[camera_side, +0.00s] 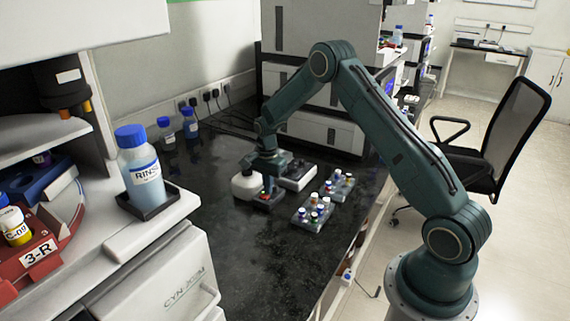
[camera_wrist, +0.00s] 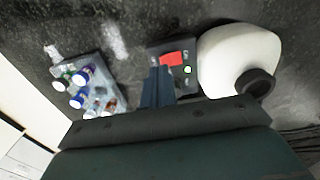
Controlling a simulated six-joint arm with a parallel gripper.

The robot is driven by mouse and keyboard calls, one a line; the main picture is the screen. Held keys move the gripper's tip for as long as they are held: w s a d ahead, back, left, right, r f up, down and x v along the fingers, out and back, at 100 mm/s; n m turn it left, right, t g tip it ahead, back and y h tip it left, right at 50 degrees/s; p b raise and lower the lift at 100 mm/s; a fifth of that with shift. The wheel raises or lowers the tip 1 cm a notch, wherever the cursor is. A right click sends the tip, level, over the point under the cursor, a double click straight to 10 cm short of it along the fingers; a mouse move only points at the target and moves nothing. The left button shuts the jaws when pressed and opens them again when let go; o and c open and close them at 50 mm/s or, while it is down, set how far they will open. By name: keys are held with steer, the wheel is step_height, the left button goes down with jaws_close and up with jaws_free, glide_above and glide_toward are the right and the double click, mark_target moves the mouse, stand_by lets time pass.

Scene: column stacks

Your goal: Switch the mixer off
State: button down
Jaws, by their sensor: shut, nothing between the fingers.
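A dark switch box (camera_wrist: 155,54) with a red rocker switch (camera_wrist: 172,58) and a lit green lamp (camera_wrist: 187,69) lies on the black bench in the wrist view. It also shows small in the side view (camera_side: 267,200). A white rounded vessel (camera_wrist: 232,55) with a dark cap lies beside it. My gripper (camera_wrist: 157,75) is shut and empty, its fingertips over the box, just left of and below the red switch in the wrist view. In the side view, my gripper (camera_side: 268,183) points down at the box. I cannot tell whether the fingertips touch it, or which device is the mixer.
Two grey racks of capped vials (camera_side: 313,216) (camera_side: 341,186) stand to the right. A pale flat device (camera_side: 297,176) is close behind my gripper. Blue-capped bottles (camera_side: 190,125) stand at the back left. The front of the black bench (camera_side: 265,255) is clear.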

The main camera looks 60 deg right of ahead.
steer(key=shift+f, duration=1.05)
stand_by(0.9)
steer(key=shift+r, duration=2.5)
